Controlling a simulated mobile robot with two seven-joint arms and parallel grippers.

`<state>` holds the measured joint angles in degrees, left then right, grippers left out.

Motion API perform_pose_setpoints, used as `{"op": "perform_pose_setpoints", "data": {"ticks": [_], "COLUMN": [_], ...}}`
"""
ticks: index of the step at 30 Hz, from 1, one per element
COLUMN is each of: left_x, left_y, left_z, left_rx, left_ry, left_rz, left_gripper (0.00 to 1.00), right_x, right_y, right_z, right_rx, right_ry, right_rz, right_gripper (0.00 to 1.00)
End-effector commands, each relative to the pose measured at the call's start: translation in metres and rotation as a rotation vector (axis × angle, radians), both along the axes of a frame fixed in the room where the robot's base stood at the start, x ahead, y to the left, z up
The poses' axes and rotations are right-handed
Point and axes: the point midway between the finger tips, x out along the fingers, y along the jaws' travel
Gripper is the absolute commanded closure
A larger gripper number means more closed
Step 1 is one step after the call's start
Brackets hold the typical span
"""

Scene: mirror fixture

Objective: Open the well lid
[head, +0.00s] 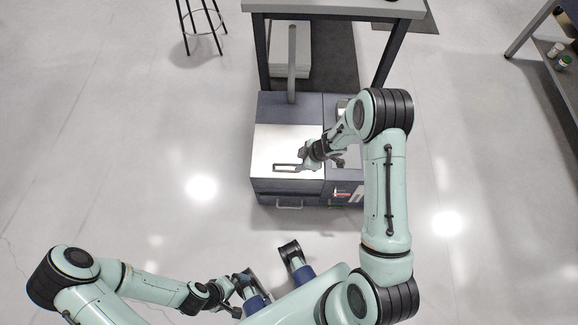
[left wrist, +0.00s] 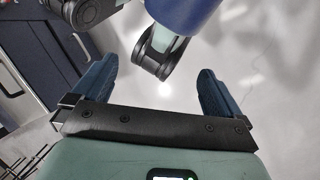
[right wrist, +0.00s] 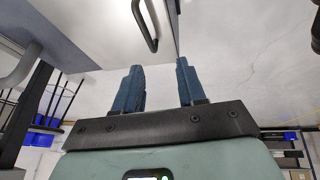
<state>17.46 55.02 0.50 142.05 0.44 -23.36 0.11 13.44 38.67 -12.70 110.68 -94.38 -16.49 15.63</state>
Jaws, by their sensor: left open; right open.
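The well lid (head: 283,140) is a pale shiny panel on top of a dark blue cabinet (head: 270,107), and it lies flat and closed. Its bar handle (head: 288,168) is near the front edge. My right gripper (head: 312,153) is above the lid's right side, close to the handle. In the right wrist view the handle (right wrist: 146,27) is ahead of the open, empty fingers (right wrist: 158,85) and outside them. My left gripper (head: 237,297) is low at the front, away from the cabinet. Its open, empty fingers show in the left wrist view (left wrist: 155,90).
A grey table (head: 340,8) stands behind the cabinet. A tall grey post (head: 292,65) rises at the cabinet's back. The cabinet front has a drawer handle (head: 289,206). A stool (head: 202,28) stands at the back left. The floor left of the cabinet is clear.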

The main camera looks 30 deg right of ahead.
Motion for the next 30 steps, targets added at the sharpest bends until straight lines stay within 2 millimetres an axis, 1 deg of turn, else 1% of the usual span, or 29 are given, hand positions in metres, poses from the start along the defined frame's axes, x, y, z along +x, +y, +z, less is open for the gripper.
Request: {"op": "perform_pose_setpoints", "data": {"ticks": [1,3,5,8,11,18,21,24,27,30], "left_x": [0.000,0.000,0.000,0.001,0.003,0.010,0.013,0.015,0.021,0.023], "left_y": [0.000,0.000,0.000,-0.001,0.000,0.000,0.000,0.000,0.003,0.004], "left_z": [-0.004,-0.005,-0.006,-0.010,-0.016,-0.032,-0.037,-0.041,-0.044,-0.046], "left_rx": [0.000,-0.001,-0.001,0.000,0.001,0.005,0.006,0.008,0.016,0.019], "left_ry": [0.000,-0.001,-0.002,-0.005,-0.012,-0.038,-0.047,-0.055,-0.069,-0.077], "left_rz": [-0.001,-0.001,0.000,0.001,0.002,0.008,0.010,0.012,0.018,0.021], "left_gripper": [0.00,0.00,0.00,0.00,0.00,0.00,0.00,0.00,0.00,0.00], "right_x": [0.006,0.009,0.012,0.015,0.020,0.038,0.045,0.051,0.055,0.058], "right_y": [-0.008,-0.013,-0.016,-0.014,-0.010,0.002,0.006,0.010,0.013,0.014], "right_z": [0.001,0.003,0.002,-0.006,-0.021,-0.070,-0.087,-0.100,-0.109,-0.114], "right_rx": [-0.026,-0.050,-0.061,-0.066,-0.064,-0.062,-0.063,-0.063,-0.063,-0.064], "right_ry": [-0.017,-0.029,-0.035,-0.037,-0.036,-0.035,-0.034,-0.035,-0.036,-0.037], "right_rz": [0.030,0.061,0.075,0.084,0.084,0.084,0.083,0.082,0.082,0.082], "right_gripper": [0.60,0.60,0.60,0.60,0.60,0.60,0.60,0.60,0.60,0.60]}}
